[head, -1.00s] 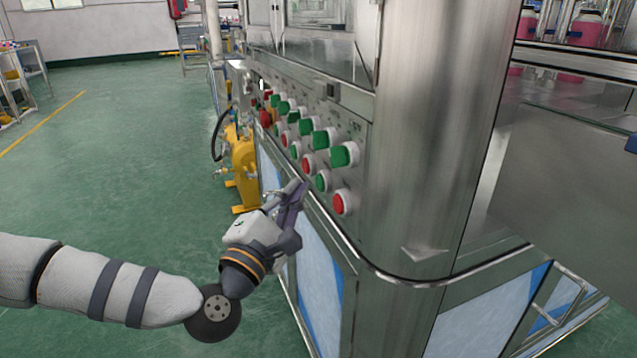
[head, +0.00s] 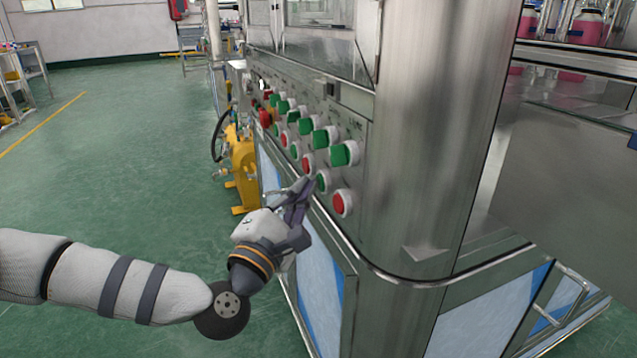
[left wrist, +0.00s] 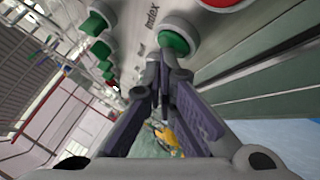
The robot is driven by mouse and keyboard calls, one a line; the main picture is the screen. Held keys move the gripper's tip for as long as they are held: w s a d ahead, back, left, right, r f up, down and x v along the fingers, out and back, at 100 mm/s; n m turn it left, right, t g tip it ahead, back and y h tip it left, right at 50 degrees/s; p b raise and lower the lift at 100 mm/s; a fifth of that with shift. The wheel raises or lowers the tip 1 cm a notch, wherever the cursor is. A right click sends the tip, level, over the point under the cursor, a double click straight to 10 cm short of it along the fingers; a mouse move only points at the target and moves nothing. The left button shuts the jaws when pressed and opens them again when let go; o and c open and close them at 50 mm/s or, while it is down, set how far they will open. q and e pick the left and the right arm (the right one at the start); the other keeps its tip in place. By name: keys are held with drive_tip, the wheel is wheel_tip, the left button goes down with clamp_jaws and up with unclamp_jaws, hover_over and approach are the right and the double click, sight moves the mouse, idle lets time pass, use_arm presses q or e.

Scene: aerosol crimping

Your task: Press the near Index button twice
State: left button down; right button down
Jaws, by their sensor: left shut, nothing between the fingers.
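A slanted steel panel (head: 352,122) carries rows of red and green buttons. A green button (head: 323,181) in the lower row, near the panel's close end, also shows in the left wrist view (left wrist: 173,41), with the printed word "Index" beside it. My left gripper (head: 306,184) is shut and empty. Its fingertips (left wrist: 165,62) are right by this green button and overlap its lower edge in the wrist view. I cannot tell whether they touch it. My right gripper is in neither view.
A red button (head: 342,203) sits just to the right of the green one, and another red one (head: 308,163) to its left. A steel ledge (head: 340,233) runs below the panel. A rounded steel column (head: 430,150) stands at right. Green floor is open at left.

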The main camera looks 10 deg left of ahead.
use_arm(q)
drive_tip(key=shift+w+d, duration=0.1)
drive_tip(key=shift+d, duration=0.05)
idle(0.5)
drive_tip(key=shift+s+a, duration=0.45)
drive_tip(key=shift+a, duration=0.2)
drive_tip(key=s+a, duration=0.1)
drive_tip(key=a, duration=0.1)
drive_tip(key=s+a+p, duration=0.1)
drive_tip(key=a, duration=0.1)
drive_tip(key=shift+s, duration=0.4)
drive_tip(key=shift+r, duration=0.15)
idle(0.3)
